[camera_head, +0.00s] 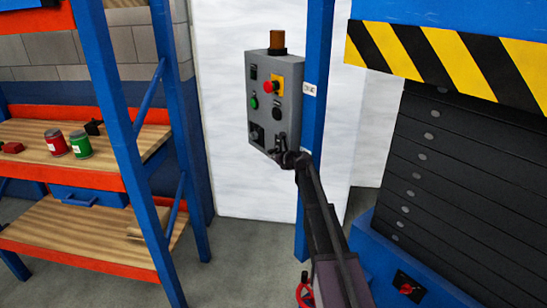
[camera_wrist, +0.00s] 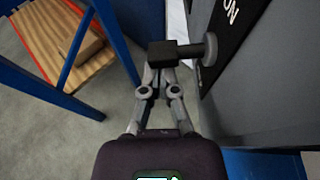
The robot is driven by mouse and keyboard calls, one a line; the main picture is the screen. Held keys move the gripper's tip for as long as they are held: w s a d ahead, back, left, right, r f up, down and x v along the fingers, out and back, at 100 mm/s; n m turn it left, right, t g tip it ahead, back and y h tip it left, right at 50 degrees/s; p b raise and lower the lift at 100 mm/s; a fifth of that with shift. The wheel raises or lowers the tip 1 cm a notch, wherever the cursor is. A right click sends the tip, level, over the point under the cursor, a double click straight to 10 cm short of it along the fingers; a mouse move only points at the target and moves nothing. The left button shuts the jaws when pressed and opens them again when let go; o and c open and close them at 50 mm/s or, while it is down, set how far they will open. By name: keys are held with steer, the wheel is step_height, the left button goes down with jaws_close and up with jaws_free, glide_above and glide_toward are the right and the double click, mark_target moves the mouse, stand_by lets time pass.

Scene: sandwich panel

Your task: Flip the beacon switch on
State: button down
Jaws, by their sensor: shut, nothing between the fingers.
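A grey control panel (camera_head: 275,98) with an amber beacon (camera_head: 277,41) on top hangs by a blue post. At its lower right is a dark lever-like part (camera_head: 281,142). My gripper (camera_head: 292,158) is beside the panel's lower right corner. In the wrist view my gripper (camera_wrist: 161,75) is shut, its fingertips just behind or against a black block (camera_wrist: 161,53). A dark stem joins this block to a round grey piece (camera_wrist: 210,48) near a black plate with white lettering (camera_wrist: 231,22). I cannot tell whether the fingers touch the block, and the fingertips are partly hidden.
The panel also bears a red button (camera_head: 270,87) on yellow, a green button (camera_head: 253,102) and a black rocker (camera_head: 253,72). A blue post (camera_head: 314,90) stands close on the right. A shelf (camera_head: 75,180) with cans is at left, a dark weight stack (camera_head: 455,165) at right.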

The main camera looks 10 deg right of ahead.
steer(key=shift+a+r+m+y, duration=0.1)
steer(key=shift+r+m+y, duration=0.2)
steer(key=shift+r+m, duration=0.25)
steer(key=shift+p, duration=0.4)
steer(key=shift+r+p, duration=0.25)
steer(key=shift+p, duration=0.05)
steer(key=shift+w+r+p, duration=0.15)
steer(key=shift+p, duration=0.15)
steer(key=shift+w+r, duration=0.15)
steer(key=shift+w, duration=0.15)
step_height(320, 180, down, 5)
steer(key=s+b, duration=0.1)
steer(key=b, duration=0.4)
steer(key=p+v, duration=0.3)
steer(key=v, duration=0.7)
steer(key=shift+a+r+g+p, duration=0.2)
steer(key=shift+r+g+p, duration=0.1)
steer(key=shift+p, duration=0.1)
